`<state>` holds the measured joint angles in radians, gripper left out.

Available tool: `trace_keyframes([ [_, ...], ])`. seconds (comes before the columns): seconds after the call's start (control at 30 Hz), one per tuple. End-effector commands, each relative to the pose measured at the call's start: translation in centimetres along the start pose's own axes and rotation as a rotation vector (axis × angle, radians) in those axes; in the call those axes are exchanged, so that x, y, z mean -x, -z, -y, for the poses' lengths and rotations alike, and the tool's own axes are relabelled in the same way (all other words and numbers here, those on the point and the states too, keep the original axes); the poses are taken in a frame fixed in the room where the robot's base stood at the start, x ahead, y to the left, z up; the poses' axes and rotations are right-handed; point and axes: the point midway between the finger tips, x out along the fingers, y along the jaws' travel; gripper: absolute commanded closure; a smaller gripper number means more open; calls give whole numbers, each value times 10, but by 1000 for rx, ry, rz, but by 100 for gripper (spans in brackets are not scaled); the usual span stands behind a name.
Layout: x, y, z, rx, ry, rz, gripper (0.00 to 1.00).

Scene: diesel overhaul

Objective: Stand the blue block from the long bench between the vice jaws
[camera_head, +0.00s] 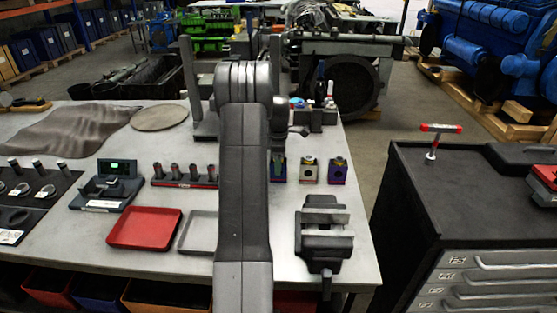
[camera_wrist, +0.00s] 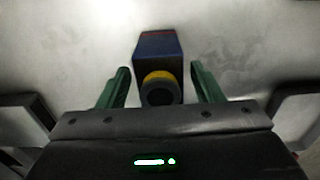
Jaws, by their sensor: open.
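In the wrist view a blue block (camera_wrist: 158,50) with a red edge and a yellow ring around a dark hole stands on the pale bench top (camera_wrist: 250,45). My gripper (camera_wrist: 160,78) is open, with one green finger on each side of the block and gaps between. In the head view a blue block (camera_head: 280,173) shows beside my arm, partly hidden by it; it appears to be the same one. The vice (camera_head: 325,243) is at the bench's right front, its jaws partly visible.
A beige block (camera_head: 310,173) and a purple-blue block (camera_head: 338,173) stand to the right. A red tray (camera_head: 145,228), a grey tray (camera_head: 197,232) and a rack of sockets (camera_head: 185,181) lie left of my arm. A black tool cabinet (camera_head: 445,195) stands right of the bench.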

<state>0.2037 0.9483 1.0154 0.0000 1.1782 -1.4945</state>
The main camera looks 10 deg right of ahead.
Motion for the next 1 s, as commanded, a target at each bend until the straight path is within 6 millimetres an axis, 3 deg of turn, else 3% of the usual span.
trace_keyframes([
  [0.23, -1, 0, 0, 0, 0, 0, 40],
  [0.47, -1, 0, 0, 0, 0, 0, 83],
  [1.0, 19, 0, -1, 0, -3, 0, 83],
])
